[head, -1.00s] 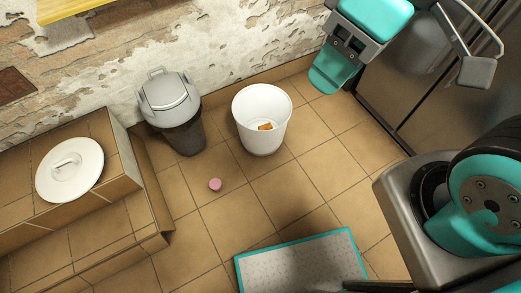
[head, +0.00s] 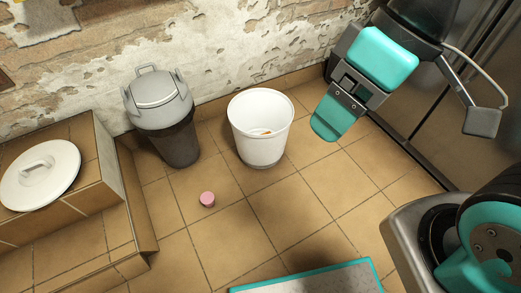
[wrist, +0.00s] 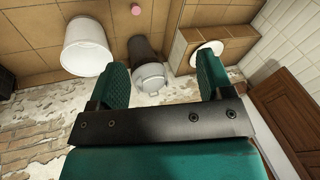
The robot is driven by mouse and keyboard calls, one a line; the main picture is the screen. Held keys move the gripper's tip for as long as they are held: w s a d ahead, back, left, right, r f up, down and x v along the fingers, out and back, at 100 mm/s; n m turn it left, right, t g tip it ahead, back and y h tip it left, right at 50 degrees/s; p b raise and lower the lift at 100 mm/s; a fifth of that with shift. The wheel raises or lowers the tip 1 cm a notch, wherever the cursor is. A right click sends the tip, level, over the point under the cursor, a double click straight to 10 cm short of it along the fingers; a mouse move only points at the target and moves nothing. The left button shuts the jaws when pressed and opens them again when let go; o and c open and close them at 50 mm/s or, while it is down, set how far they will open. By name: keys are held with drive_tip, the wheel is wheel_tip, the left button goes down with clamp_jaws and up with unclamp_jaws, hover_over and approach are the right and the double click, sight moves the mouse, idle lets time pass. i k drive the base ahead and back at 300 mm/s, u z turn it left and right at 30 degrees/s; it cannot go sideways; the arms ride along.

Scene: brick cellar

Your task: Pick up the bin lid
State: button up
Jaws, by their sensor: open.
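A round white lid (head: 40,175) with a raised handle lies flat on a tiled ledge at the left of the head view. It also shows in the wrist view (wrist: 206,52), beyond the gripper and partly behind its right finger. An open white bin (head: 262,130) stands on the floor near the wall, with something orange-brown inside. It also shows in the wrist view (wrist: 86,47). My gripper (wrist: 160,88) is open and empty, its two teal fingers apart. In the head view it (head: 330,120) hangs at the upper right, well away from the lid.
A dark bin with a grey lid (head: 158,100) stands between the ledge (head: 98,190) and the white bin. A small pink object (head: 207,199) lies on the floor. Metal doors stand at the right.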

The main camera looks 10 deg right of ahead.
sight(39, 176)
drive_tip(key=u, duration=0.75)
drive_tip(key=k, duration=0.1)
drive_tip(key=u, duration=1.75)
drive_tip(key=i, duration=1.55)
drive_tip(key=z, duration=0.75)
